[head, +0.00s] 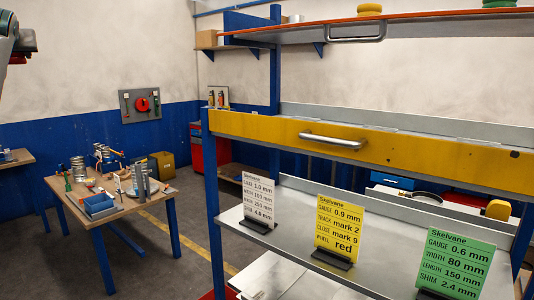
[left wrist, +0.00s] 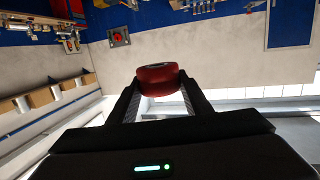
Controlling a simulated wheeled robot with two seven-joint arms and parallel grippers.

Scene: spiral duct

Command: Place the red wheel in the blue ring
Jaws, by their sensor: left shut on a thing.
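The red wheel (left wrist: 158,78) is between the two fingertips of my left gripper (left wrist: 159,95) in the left wrist view. The fingers are shut on its sides and it is held up in the air. I cannot make out a blue ring in either view. My right gripper is in neither view.
A shelf rack with a yellow drawer front (head: 300,132) stands at the right. A yellow card (head: 338,228) reads "WHEEL red", between a white card (head: 258,202) and a green card (head: 456,262). A wall panel (head: 128,104) bears a red round part. A cluttered workbench (head: 70,192) stands at left.

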